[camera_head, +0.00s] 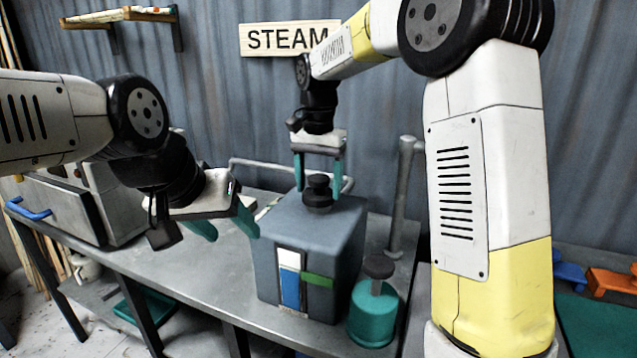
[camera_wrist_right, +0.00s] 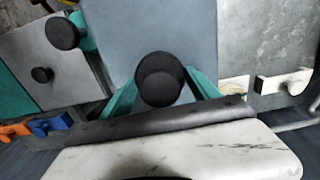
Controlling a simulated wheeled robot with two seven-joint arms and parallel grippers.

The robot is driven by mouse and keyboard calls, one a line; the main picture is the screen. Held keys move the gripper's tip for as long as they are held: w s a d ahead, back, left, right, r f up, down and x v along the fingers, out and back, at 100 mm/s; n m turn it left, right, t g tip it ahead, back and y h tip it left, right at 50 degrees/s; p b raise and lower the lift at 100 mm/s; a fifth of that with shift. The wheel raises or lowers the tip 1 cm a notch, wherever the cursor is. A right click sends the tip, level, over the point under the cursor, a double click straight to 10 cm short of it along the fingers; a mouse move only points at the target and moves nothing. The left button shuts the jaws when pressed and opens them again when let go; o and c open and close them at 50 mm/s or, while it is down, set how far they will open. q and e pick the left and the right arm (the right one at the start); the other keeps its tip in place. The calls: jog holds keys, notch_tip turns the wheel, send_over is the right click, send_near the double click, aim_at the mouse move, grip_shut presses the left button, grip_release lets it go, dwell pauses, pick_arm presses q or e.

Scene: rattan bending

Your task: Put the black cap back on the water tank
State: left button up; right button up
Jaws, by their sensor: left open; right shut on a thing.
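The water tank (camera_head: 330,240) is a blue-grey box on the metal bench, with a blue-and-white level window and a green tag on its front. The black cap (camera_head: 318,195) is at the tank's top, upright, between the teal fingers of my right gripper (camera_head: 318,184), which is shut on it. In the right wrist view the round cap (camera_wrist_right: 160,78) sits between the fingers over the tank top (camera_wrist_right: 150,25). I cannot tell whether it is fully seated. My left gripper (camera_head: 228,228) is open and empty, left of the tank.
A teal canister with a dark knob (camera_head: 372,322) stands right of the tank, close to it. A grey pipe (camera_head: 403,195) rises behind. The bench (camera_head: 190,265) between is clear.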

jog(key=shift+f, duration=0.15)
jog(key=o, duration=1.6)
jog(key=shift+o, duration=0.5)
jog(key=shift+r, duration=4)
